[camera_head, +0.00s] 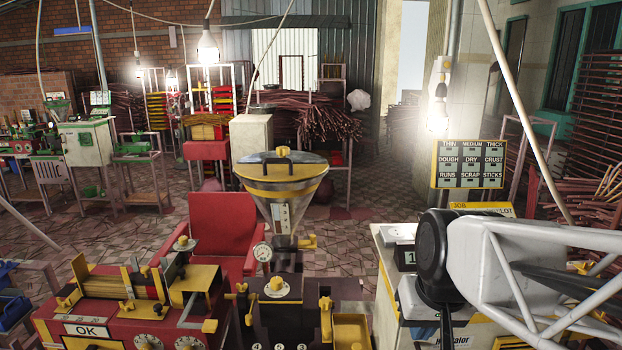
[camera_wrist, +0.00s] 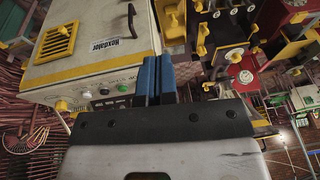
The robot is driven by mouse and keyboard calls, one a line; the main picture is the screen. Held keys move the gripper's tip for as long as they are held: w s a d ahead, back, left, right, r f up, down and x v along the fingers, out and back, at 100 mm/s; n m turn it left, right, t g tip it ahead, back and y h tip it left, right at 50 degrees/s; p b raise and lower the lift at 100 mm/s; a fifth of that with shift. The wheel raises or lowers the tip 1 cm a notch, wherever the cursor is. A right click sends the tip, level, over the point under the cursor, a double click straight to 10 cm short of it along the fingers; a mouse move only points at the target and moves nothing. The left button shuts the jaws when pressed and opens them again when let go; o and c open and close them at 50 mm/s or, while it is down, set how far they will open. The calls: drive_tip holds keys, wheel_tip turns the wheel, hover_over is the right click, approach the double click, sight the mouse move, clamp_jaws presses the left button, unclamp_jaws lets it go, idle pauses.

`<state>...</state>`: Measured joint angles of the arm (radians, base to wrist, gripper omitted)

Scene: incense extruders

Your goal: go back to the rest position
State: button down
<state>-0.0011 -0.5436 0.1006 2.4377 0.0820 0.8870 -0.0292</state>
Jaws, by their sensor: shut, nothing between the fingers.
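My gripper (camera_wrist: 154,80) shows in the wrist view with its two blue fingers together and nothing between them. Beyond the fingers is a cream cabinet (camera_wrist: 105,38) with yellow edges, a vent, a label and a row of small buttons; I cannot tell whether the fingers touch it. In the head view my arm comes in from the right, in front of the cream cabinet (camera_head: 392,262).
A clear hopper (camera_head: 283,205) with a yellow rim stands on the dark extruder at centre. A red machine (camera_head: 90,318) marked OK is at front left, with a red chair (camera_head: 222,225) behind it. A labelled board (camera_head: 469,164) stands at right. Patterned floor is open behind.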

drive_tip(key=s+d+f+h, duration=0.1)
drive_tip(key=s, duration=0.5)
drive_tip(key=shift+s+d+f, duration=0.2)
drive_tip(key=shift+d+f, duration=0.1)
drive_tip(key=shift+f, duration=0.05)
